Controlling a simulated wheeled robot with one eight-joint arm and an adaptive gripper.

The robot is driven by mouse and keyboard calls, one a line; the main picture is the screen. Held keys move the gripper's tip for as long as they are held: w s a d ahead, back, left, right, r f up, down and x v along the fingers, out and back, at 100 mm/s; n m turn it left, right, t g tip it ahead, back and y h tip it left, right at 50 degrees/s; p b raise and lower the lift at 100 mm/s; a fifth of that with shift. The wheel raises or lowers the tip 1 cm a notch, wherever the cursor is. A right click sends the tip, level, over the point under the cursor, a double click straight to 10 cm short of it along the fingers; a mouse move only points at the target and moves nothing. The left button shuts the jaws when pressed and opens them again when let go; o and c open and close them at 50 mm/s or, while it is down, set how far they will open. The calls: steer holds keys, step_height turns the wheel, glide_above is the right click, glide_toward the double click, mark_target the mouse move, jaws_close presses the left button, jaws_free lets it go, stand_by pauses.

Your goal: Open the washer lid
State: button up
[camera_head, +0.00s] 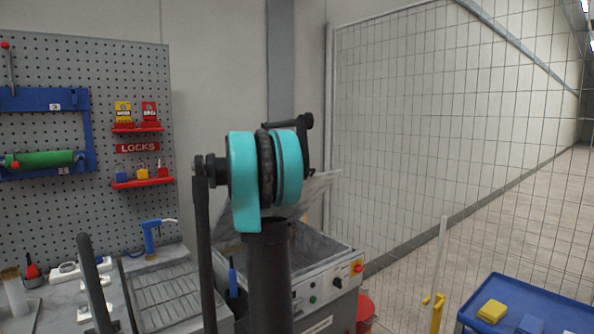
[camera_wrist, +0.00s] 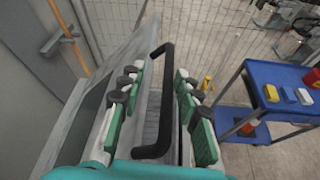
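The washer (camera_head: 327,290) stands behind my arm in the head view, with a control panel on its front. Its grey lid (camera_head: 318,190) is raised at a tilt, and part of the tub inside shows. In the wrist view the lid (camera_wrist: 98,85) slopes up at the left, and its black bar handle (camera_wrist: 168,95) runs lengthwise through the middle. My gripper (camera_wrist: 158,92) is open, with its green-padded fingers on either side of the handle and visible gaps between. Contact with the handle cannot be told. My arm hides the gripper in the head view.
A blue cart (camera_head: 530,306) with small yellow and blue items stands at the right. A wire mesh fence (camera_head: 400,130) is behind the washer. A workbench with a wire rack (camera_head: 168,298) and a pegboard (camera_head: 90,100) are at the left. A red bucket (camera_head: 365,312) stands beside the washer.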

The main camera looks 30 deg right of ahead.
steer(key=v, duration=1.7)
steer(key=shift+s+a, duration=0.2)
steer(key=shift+a, duration=0.1)
stand_by(0.9)
steer(key=shift+r, duration=0.1)
stand_by(0.4)
